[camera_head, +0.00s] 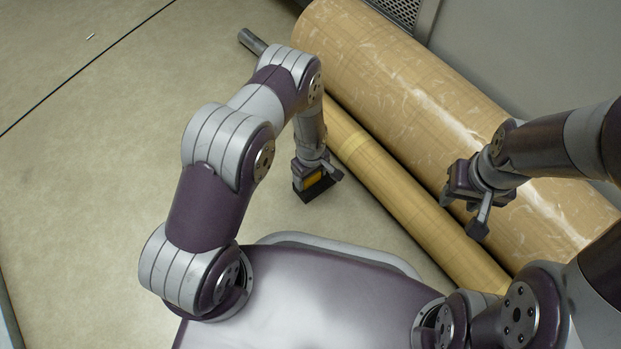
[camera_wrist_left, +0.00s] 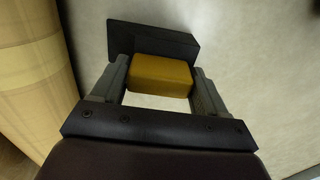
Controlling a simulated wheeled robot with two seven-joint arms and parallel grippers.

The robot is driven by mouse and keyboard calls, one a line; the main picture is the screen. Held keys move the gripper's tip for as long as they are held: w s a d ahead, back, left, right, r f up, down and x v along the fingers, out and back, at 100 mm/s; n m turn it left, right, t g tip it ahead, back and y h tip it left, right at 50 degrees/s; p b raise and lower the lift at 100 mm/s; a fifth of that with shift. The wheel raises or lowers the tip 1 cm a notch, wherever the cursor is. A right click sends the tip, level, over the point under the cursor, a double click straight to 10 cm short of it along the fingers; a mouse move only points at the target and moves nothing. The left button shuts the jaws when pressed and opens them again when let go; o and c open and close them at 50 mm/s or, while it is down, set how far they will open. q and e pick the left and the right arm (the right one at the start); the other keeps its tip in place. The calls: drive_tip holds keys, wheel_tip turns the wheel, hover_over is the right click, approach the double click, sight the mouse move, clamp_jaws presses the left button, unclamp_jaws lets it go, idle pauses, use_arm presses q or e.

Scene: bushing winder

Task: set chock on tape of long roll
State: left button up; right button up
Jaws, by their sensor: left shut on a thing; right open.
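The chock is a black piece with a yellow block (camera_head: 313,180). My left gripper (camera_head: 318,177) is shut on the yellow block. In the left wrist view, the fingers clasp the yellow block (camera_wrist_left: 160,76) from both sides, and the black part (camera_wrist_left: 150,40) lies beyond it. The chock is beside the long roll (camera_head: 400,200), on its left, apart from it. The long roll is slim and tan; a paler band on it, perhaps the tape (camera_head: 352,146), shows near my left gripper. My right gripper (camera_head: 463,213) is open and empty, over the rolls.
A much thicker tan roll (camera_head: 400,85) in glossy wrap lies behind the long roll, parallel to it. A grey metal shaft end (camera_head: 252,41) sticks out at the far left. The beige floor (camera_head: 90,160) on the left is mostly clear. A perforated grey panel (camera_head: 402,12) stands at the back.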

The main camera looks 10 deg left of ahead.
use_arm(q)
drive_tip(key=o, duration=1.7)
wheel_tip(320, 180, up, 25)
drive_tip(key=a+m+p, duration=0.2)
drive_tip(key=m+p, duration=0.1)
drive_tip(key=p, duration=0.6)
drive_tip(key=s+a+r+m+t, duration=0.1)
drive_tip(key=s+a+r+m, duration=0.2)
drive_tip(key=s+r+m, duration=0.4)
drive_tip(key=s+r, duration=0.7)
drive_tip(key=r, duration=0.1)
drive_tip(key=shift+a+m, duration=0.3)
drive_tip(key=shift+a, duration=0.1)
